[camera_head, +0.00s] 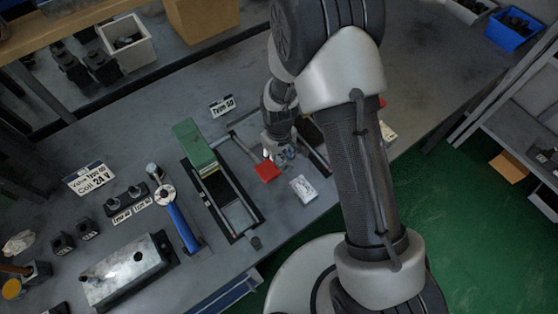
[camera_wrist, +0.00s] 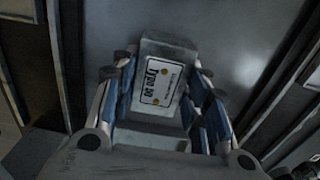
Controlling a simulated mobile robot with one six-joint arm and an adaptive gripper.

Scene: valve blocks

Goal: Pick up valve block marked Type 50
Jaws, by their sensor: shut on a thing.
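The valve block (camera_wrist: 165,80) shows in the wrist view as a grey block with a white label that reads Type 50. It sits between the two fingers of my gripper (camera_wrist: 162,92), which is shut on it. In the head view my gripper (camera_head: 283,154) is over the grey table, just above and right of a red piece. I cannot make out the block clearly there, as the hand and fingers hide it. A small standing sign marked Type 50 (camera_head: 222,106) is left of the gripper.
A green block on a rail fixture (camera_head: 196,145) stands left of my gripper. A small white packet (camera_head: 304,188) lies below it. A blue-handled tool (camera_head: 182,228), a metal box (camera_head: 128,270) and a Coil 24 V sign (camera_head: 90,178) are farther left.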

